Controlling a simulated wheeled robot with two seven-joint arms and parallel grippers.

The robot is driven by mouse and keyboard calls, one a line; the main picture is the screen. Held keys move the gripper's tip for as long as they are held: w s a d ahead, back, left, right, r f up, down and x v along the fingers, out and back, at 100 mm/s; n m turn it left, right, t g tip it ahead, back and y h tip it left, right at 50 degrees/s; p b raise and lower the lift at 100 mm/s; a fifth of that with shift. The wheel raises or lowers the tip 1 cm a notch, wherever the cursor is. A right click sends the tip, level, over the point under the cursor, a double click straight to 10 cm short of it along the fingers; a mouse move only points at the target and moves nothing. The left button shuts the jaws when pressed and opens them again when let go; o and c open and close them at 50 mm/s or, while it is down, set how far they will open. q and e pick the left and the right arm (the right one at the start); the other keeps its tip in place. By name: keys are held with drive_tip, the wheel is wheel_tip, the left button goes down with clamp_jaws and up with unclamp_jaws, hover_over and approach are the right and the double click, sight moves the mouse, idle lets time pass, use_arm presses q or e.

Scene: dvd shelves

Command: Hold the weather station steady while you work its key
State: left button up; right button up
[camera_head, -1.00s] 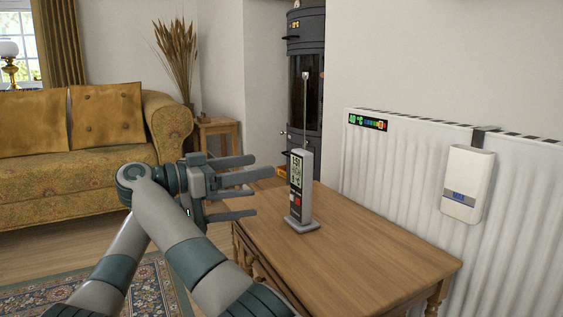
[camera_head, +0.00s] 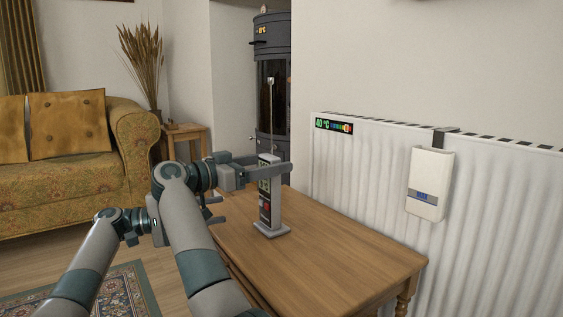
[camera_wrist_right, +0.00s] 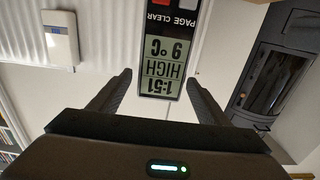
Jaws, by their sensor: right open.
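The weather station (camera_head: 267,205) is a slim grey upright unit with a dark face, standing on its base on the wooden table (camera_head: 330,250). A thin antenna rises from its top. In the right wrist view its display (camera_wrist_right: 166,66) appears upside down, reading 1:51, HIGH and 9 °C. A red key (camera_wrist_right: 161,3) and a grey key (camera_wrist_right: 188,4) show at that view's top edge, beside the words PAGE and CLEAR. My right gripper (camera_head: 276,163) is open, its fingers either side of the station's upper part, with gaps visible. My left gripper (camera_head: 214,210) is open and empty left of the station, partly hidden by my right arm.
A white radiator (camera_head: 375,190) stands along the table's right side, with a thermometer strip (camera_head: 334,126) and a white box (camera_head: 430,183) on it. A sofa (camera_head: 70,185) and side table (camera_head: 186,133) are at the left. The table's front is clear.

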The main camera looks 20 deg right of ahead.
drive_tip(key=shift+x, duration=2)
drive_tip(key=c, duration=1.2)
use_arm(q)
drive_tip(key=shift+c, duration=1.2)
use_arm(e)
drive_tip(key=shift+c, duration=1.2)
use_arm(q)
clamp_jaws()
